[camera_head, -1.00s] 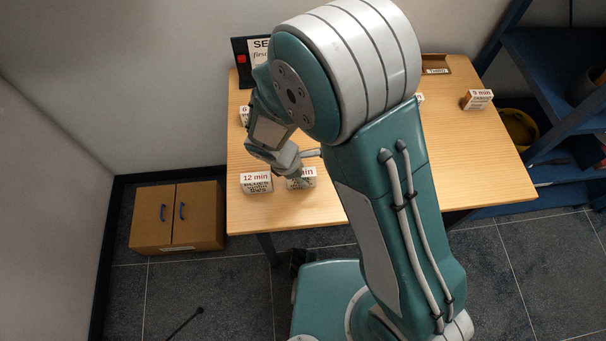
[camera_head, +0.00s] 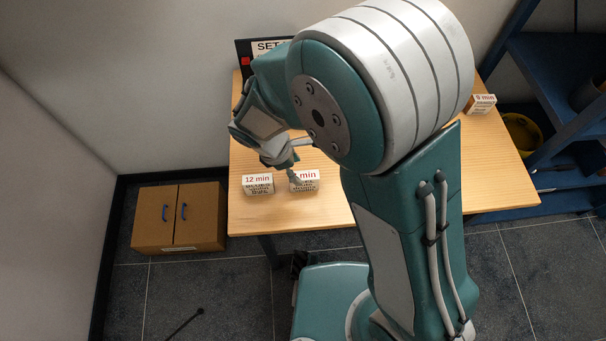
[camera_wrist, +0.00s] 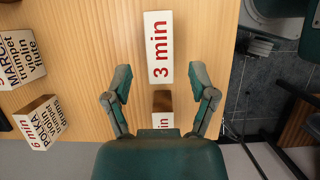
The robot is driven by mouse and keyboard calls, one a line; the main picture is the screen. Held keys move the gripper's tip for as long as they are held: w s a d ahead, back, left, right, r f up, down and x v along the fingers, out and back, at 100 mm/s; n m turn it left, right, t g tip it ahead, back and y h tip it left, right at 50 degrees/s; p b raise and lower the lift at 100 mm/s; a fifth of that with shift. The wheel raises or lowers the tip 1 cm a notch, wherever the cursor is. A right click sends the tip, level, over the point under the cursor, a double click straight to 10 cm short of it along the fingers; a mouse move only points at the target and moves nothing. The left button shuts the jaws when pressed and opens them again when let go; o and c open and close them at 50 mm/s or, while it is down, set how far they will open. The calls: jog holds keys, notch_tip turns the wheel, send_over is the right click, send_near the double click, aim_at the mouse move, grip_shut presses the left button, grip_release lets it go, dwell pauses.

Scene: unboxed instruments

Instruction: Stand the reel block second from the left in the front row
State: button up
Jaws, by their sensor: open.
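A block marked "3 min" (camera_wrist: 159,48) lies just beyond my open fingertips (camera_wrist: 160,74) in the wrist view, with no finger touching it. In the head view, a block ending in "min" (camera_head: 304,183) stands at the front edge, just right of the "12 min" block (camera_head: 258,186); it appears to be the same "3 min" block. My gripper (camera_head: 293,166) is just above and behind it, partly covering its top label. Another block (camera_wrist: 162,104) shows between my fingers near the palm, mostly hidden. The word "reel" is not readable on any block.
A "6 min" polka block (camera_wrist: 40,122) and a march block (camera_wrist: 20,52) stand to the left in the wrist view. A "9 min" block (camera_head: 481,103) stands at the right of the table. A sign (camera_head: 268,47) stands at the back. My arm hides much of the tabletop.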

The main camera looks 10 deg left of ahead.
jog(key=v, duration=0.6)
notch_tip(320, 180, up, 6)
jog(key=m+y, duration=0.2)
jog(key=m, duration=0.2)
send_over(313, 174)
jog(key=s+d+r+m+t, duration=0.1)
jog(key=s+d+r+m, duration=0.2)
jog(key=d+r+m, duration=0.1)
jog(key=s+d+r+m+t+y, duration=0.1)
jog(key=s+d+r+m+t, duration=0.1)
jog(key=d+m, duration=0.5)
jog(key=s+d+r+m+t+y, duration=0.1)
jog(key=s+d+r+m, duration=0.3)
jog(key=d+r, duration=0.3)
jog(key=shift+d+m+t, duration=0.3)
jog(key=shift+d+m, duration=0.1)
jog(key=shift+m, duration=0.4)
